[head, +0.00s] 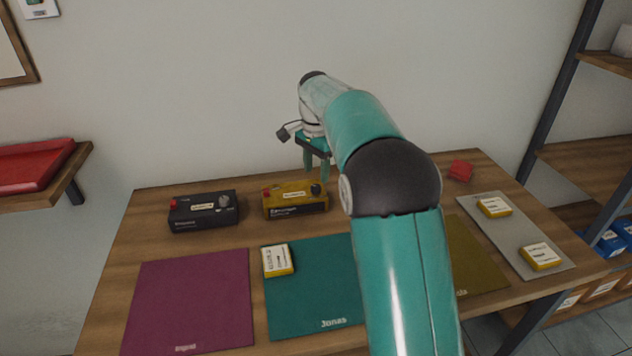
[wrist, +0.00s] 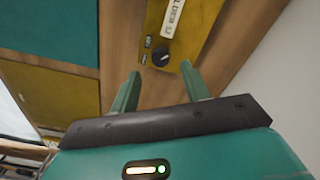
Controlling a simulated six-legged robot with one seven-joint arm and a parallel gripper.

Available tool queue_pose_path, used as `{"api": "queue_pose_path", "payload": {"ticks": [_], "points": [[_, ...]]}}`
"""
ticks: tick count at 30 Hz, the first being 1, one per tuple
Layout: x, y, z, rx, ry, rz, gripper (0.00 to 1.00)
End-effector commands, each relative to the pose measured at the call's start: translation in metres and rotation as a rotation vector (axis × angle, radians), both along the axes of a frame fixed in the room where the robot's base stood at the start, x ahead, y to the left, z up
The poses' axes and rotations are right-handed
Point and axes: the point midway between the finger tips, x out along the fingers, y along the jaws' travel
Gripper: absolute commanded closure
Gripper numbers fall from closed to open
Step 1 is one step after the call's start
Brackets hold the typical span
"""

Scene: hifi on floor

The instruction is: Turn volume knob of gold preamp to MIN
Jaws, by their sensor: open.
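The gold preamp (head: 290,209) stands at the back of the wooden table, with a red part at its left end and a dark round knob (head: 316,189) at its right end. In the wrist view the gold preamp (wrist: 203,28) carries a white label strip, and the black knob (wrist: 160,56) shows a light mark on it. Small labels beside the knob are too blurred to read. My gripper (head: 317,172) is open and empty, pointing down above the knob. In the wrist view its fingertips (wrist: 159,78) are spread, with the knob just beyond the gap between them.
A black device (head: 203,212) stands left of the gold preamp. Purple (head: 195,300), teal (head: 310,295) and olive (head: 475,260) mats lie in front. A yellow-white box (head: 277,260) rests on the teal mat. A grey tray (head: 515,238) holds two similar boxes. A red block (head: 460,171) lies back right.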

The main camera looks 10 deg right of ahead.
Motion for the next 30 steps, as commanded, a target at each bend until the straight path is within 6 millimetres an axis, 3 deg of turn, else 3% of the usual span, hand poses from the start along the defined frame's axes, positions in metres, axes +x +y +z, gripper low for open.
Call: {"api": "queue_pose_path", "payload": {"ticks": [3,7,18,25,30], "points": [[-0.001,0.000,-0.023,0.000,0.004,0.000,0.53],[0.000,0.000,-0.038,0.000,0.002,-0.001,0.53],[0.000,0.001,-0.045,0.000,-0.001,-0.001,0.53],[0.000,0.001,-0.045,0.000,-0.001,-0.001,0.97],[0.000,0.001,-0.045,0.000,-0.001,0.002,0.98]]}}
